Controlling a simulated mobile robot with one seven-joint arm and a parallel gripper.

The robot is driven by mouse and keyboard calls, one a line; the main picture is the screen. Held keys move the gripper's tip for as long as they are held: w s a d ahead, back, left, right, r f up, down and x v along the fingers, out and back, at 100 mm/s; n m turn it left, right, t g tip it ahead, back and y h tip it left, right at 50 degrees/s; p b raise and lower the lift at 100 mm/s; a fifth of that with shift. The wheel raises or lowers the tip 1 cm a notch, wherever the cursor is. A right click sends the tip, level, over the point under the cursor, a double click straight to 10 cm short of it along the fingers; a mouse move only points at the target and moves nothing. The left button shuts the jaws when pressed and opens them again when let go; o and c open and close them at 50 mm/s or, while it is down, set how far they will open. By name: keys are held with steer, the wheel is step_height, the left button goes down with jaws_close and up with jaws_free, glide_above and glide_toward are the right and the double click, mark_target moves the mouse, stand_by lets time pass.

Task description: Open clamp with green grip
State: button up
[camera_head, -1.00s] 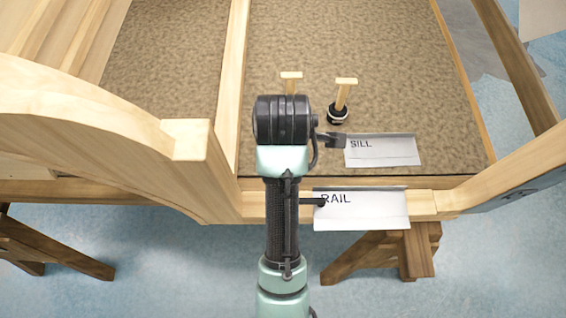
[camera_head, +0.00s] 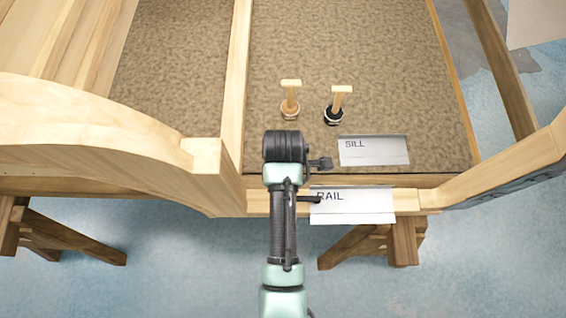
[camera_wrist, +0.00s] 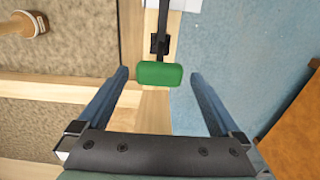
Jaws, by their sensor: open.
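The clamp's green grip (camera_wrist: 160,73) shows in the wrist view, between the fingers of my gripper (camera_wrist: 158,76) near their tips. The fingers are apart, with a gap on each side of the grip. A dark clamp bar (camera_wrist: 162,25) runs from the grip toward a white sheet at the top. In the head view, a black piece of the clamp (camera_head: 309,199) reaches onto the sheet marked RAIL (camera_head: 352,207). My arm hides the grip and most of the clamp there.
A sheet marked SILL (camera_head: 373,152) lies on the brown panel (camera_head: 330,50). Two wooden-handled tools stand there, one with a tan base (camera_head: 290,105) and one with a black base (camera_head: 334,112). Trestles (camera_head: 400,240) stand below.

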steer(key=shift+f, duration=2.35)
jaws_close()
